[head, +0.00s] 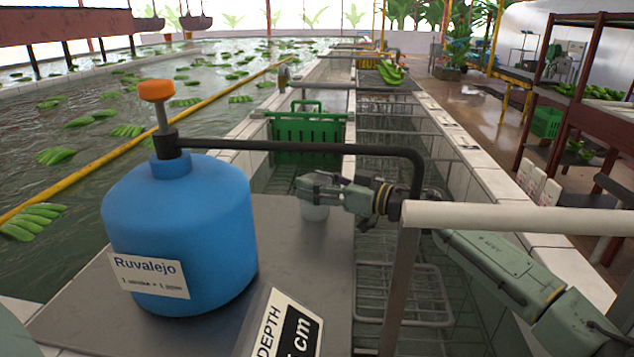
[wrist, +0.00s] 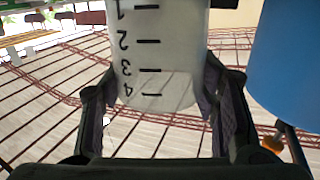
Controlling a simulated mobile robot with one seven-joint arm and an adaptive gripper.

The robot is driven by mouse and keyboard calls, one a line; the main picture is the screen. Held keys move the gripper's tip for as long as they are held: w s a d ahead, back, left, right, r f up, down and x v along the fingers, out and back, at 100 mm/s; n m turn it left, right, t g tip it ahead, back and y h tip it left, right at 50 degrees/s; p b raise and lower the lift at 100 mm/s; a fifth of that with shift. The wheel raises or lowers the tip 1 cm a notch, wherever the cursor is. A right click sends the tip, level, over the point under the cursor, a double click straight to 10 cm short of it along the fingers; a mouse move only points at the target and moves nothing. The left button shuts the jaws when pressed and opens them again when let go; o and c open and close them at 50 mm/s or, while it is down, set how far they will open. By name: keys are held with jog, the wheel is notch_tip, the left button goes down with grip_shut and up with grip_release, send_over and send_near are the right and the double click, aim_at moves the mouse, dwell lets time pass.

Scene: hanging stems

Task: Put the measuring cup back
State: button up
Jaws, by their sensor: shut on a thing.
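The measuring cup (wrist: 160,60) is whitish and translucent, with black marks numbered 1 to 4. My gripper (wrist: 160,85) is shut on it, one finger on each side. In the head view my gripper (head: 308,186) comes in from the right, and the cup (head: 315,211) shows just below its fingers, over the grey board (head: 300,240). I cannot tell whether the cup touches the board. The fingers hide its upper part.
A blue jug (head: 182,235) labelled Ruvalejo, with an orange pump knob (head: 156,90), stands left of the cup. Its black spout pipe (head: 300,147) runs behind and above my gripper. A depth sign (head: 285,325) is in front. A green crate (head: 305,133) is behind.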

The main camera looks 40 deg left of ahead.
jog(key=o, duration=1.1)
jog(key=shift+f, duration=0.15)
jog(key=shift+w+d+r, duration=0.1)
jog(key=shift+d+r, duration=0.1)
jog(key=d+p, duration=0.1)
jog(key=d, duration=0.2)
jog(key=w+d+p, duration=0.1)
jog(key=d, duration=0.3)
jog(key=d+p, duration=0.1)
jog(key=d, duration=0.3)
jog(key=shift+w+d, duration=0.25)
jog(key=shift+w, duration=0.1)
